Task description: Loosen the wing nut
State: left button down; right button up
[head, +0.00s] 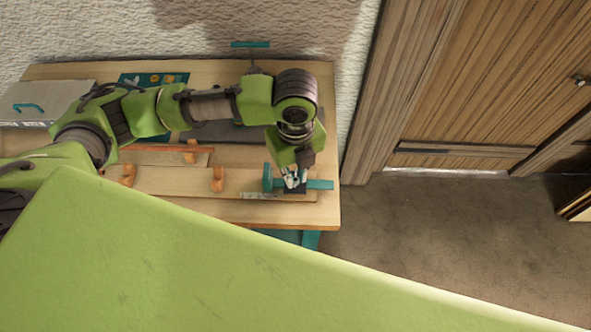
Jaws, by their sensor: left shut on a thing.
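My left gripper (294,181) points down at the right end of the workbench, over a teal fixture (320,184) with a dark block. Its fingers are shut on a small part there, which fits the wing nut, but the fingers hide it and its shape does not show. My right gripper is not in view.
The wooden bench (322,215) stands against a pale wall. Orange pegs (217,179) stand along the laths. Open floor (430,230) lies right of the bench.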

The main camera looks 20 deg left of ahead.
aim_at(296, 179)
pick_arm(q)
jog(key=n+p, duration=0.2)
jog(key=p, duration=0.1)
jog(key=shift+r, duration=0.3)
jog(key=shift+f+n+p, duration=0.15)
jog(key=shift+n+p, duration=0.35)
jog(key=shift+p, duration=0.1)
jog(key=shift+f, duration=0.15)
jog(key=c, duration=2)
grip_release()
notch_tip(296, 179, up, 12)
jog(key=shift+r, duration=0.1)
